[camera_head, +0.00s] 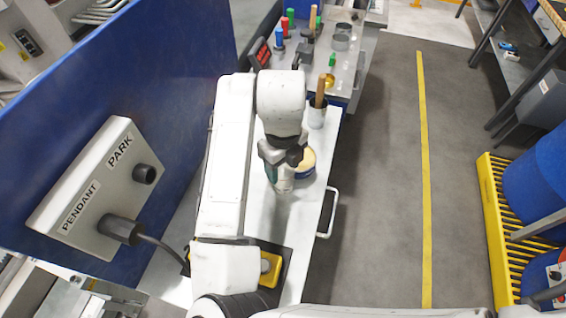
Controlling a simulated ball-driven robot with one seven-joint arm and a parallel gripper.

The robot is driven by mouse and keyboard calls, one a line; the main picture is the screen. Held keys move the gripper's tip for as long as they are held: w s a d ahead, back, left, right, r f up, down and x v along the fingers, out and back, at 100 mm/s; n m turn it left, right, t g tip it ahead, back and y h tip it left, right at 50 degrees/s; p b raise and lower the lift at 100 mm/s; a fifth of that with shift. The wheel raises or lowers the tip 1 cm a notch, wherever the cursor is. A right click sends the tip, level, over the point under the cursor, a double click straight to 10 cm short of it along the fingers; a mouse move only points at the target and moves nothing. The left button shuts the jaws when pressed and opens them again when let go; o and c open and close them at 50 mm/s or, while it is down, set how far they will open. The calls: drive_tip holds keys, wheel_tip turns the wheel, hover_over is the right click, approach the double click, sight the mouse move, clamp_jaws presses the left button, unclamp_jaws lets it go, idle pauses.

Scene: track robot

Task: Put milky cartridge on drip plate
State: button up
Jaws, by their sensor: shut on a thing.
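My gripper (283,165) points down over the white work surface and is shut on a small pale, milky-looking cylinder, the milky cartridge (284,185). The cartridge is partly hidden by the jaws, and I cannot tell whether its lower end touches the surface. A blue round tub with cream-coloured contents (306,164) stands just right of the gripper, partly behind it. I cannot clearly pick out the drip plate in this view.
A wood-handled tool stands in a pale cup (317,115) beyond the gripper. Several coloured items, including a blue one (279,38), and grey cups (341,40) stand on the far bench. A blue panel (110,90) walls the left. Grey floor (380,180) is clear right.

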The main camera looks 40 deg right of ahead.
drive_tip(key=shift+f, duration=0.1)
drive_tip(key=shift+f, duration=0.15)
drive_tip(key=o, duration=1.1)
drive_tip(key=shift+o, duration=0.2)
wheel_tip(320, 180, up, 12)
drive_tip(key=shift+r+b, duration=0.2)
drive_tip(key=shift+b, duration=0.2)
drive_tip(key=shift+d, duration=0.1)
